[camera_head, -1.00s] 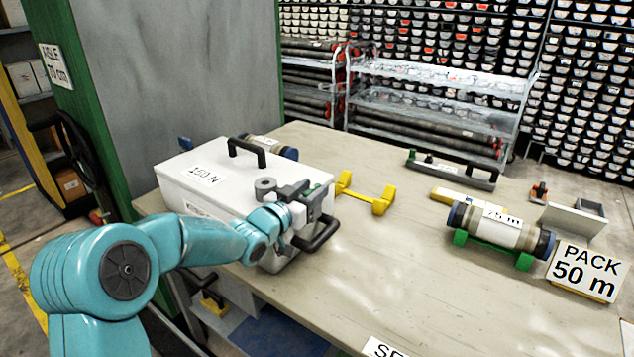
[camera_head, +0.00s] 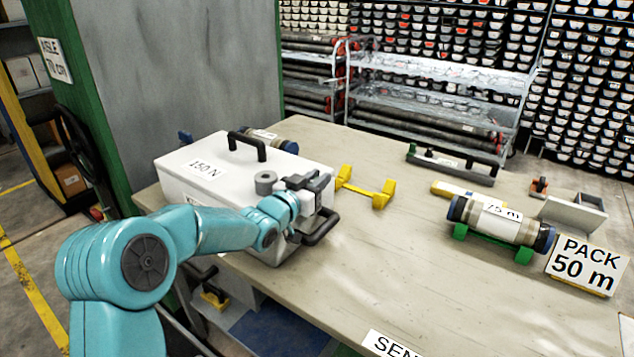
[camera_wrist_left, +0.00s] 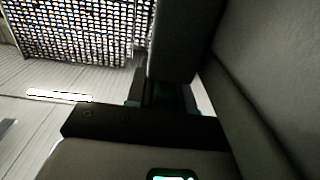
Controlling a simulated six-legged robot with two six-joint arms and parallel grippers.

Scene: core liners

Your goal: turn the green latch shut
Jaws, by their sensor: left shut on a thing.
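The white case (camera_head: 180,182) labelled 150 N stands on the left of the bench with its lid down. My left gripper (camera_head: 316,183) is at the case's right end, just above the black side handle (camera_head: 320,229). It is shut on the green latch, which its fingers hide in the head view, so I cannot tell the latch's angle. In the left wrist view the dark fingers (camera_wrist_left: 168,92) fill the middle and the latch does not show clearly. My right gripper is not in view.
A yellow cradle (camera_head: 366,190) stands right of the case. A core tube (camera_head: 498,219) lies on a green cradle (camera_head: 487,243). The bench's middle is clear.

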